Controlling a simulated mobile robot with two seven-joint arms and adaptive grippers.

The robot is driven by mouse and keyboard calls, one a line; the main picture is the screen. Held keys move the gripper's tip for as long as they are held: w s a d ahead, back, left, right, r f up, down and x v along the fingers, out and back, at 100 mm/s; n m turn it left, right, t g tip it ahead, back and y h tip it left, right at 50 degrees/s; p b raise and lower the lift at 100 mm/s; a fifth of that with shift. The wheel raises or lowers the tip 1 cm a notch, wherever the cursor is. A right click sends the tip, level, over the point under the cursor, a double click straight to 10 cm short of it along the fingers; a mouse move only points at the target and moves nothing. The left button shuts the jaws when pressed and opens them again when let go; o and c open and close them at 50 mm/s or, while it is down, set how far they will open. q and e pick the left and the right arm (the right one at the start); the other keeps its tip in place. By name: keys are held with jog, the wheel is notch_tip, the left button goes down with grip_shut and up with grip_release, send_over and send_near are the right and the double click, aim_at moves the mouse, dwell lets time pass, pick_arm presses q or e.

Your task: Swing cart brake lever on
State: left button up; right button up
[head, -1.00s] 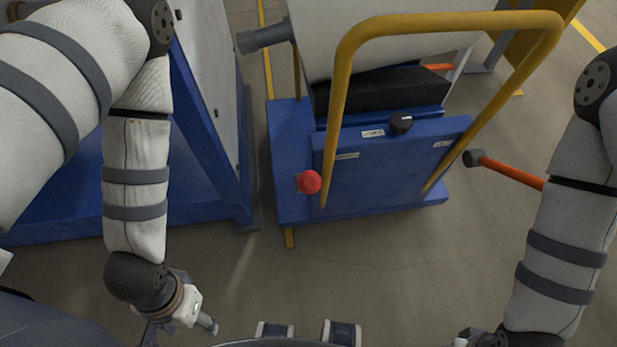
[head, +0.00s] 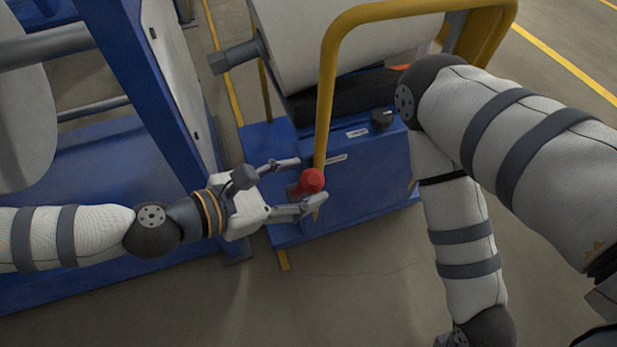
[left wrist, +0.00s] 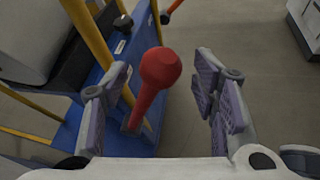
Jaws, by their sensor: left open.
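The cart's brake lever (head: 312,180) has a red knob and sits on the near left face of the blue cart (head: 362,196). In the left wrist view the lever (left wrist: 160,68) shows a round red knob on a red stalk, tilted, its foot by the blue panel. My left gripper (head: 311,180) is open, its fingers on either side of the knob. In the left wrist view its fingers (left wrist: 164,100) are spread, with a clear gap between lever and right finger; whether the left finger touches the stalk I cannot tell. My right arm comes down at the right; its gripper is outside the frame.
A yellow push handle (head: 326,95) rises right beside the lever. A large white roll (head: 345,45) lies on the cart. A blue machine frame (head: 150,90) stands at the left. The floor (head: 340,285) in front of the cart is clear.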

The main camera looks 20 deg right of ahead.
pick_arm(q)
jog(key=shift+x, duration=1.6)
jog(key=shift+c, duration=0.6)
grip_shut()
jog(key=s+f+m+t+h+b, duration=0.1)
jog(key=s+f+m+t+b, duration=0.2)
jog(key=s+f+b, duration=1)
notch_tip(320, 180, down, 3)
jog(key=m+b, duration=0.2)
jog(key=shift+b, duration=0.3)
pick_arm(e)
jog(key=s+f+g, duration=0.3)
jog(key=s+f, duration=0.5)
jog(key=f, duration=0.6)
pick_arm(q)
jog(key=shift+d+f, duration=0.1)
jog(key=shift+d, duration=0.05)
